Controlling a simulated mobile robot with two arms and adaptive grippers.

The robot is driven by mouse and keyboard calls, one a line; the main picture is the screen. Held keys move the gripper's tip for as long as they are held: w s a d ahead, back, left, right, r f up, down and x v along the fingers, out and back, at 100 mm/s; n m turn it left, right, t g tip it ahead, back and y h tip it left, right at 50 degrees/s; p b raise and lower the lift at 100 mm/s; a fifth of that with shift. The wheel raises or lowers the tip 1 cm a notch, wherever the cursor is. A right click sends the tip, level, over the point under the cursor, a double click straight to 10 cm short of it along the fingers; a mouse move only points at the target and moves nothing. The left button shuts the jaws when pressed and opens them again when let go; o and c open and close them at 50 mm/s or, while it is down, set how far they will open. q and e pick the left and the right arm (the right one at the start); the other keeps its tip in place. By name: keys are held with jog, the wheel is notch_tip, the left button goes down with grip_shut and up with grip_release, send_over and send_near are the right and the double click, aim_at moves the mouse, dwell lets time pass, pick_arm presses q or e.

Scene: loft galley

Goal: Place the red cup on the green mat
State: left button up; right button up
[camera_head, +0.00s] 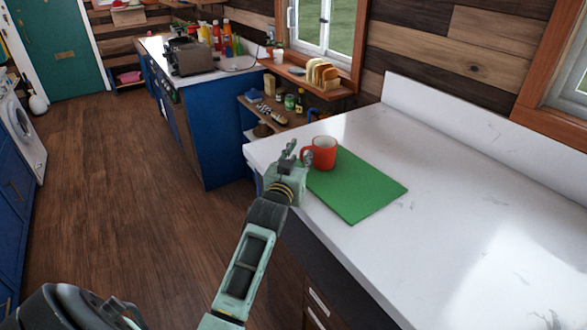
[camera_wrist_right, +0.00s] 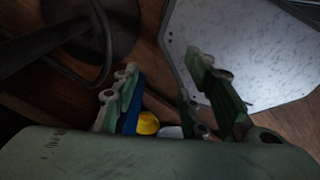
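The red cup (camera_head: 325,154) is upright at the far left end of the green mat (camera_head: 355,190), on the white counter. Its base appears to be over the mat; I cannot tell whether it fully rests there. My left gripper (camera_head: 298,154) is beside the cup's handle, on its left. Its fingers look spread, with one finger in front of the handle; no firm hold shows. My right gripper (camera_wrist_right: 165,85) is open, its fingers wide apart, in the right wrist view. It points at the dark wooden floor, away from the cup and mat.
The white counter (camera_head: 450,215) is clear to the right of the mat. A raised backsplash (camera_head: 470,120) runs along its back. Beyond are a shelf with bread slices (camera_head: 322,72), small bottles (camera_head: 289,101) and a toaster (camera_head: 190,57). A small yellow thing (camera_wrist_right: 147,123) shows in the right wrist view.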

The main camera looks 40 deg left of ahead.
pick_arm(q)
jog(key=b+v, duration=0.2)
jog(key=v, duration=0.9)
jog(key=shift+s, duration=0.2)
jog(key=shift+d+f, duration=0.1)
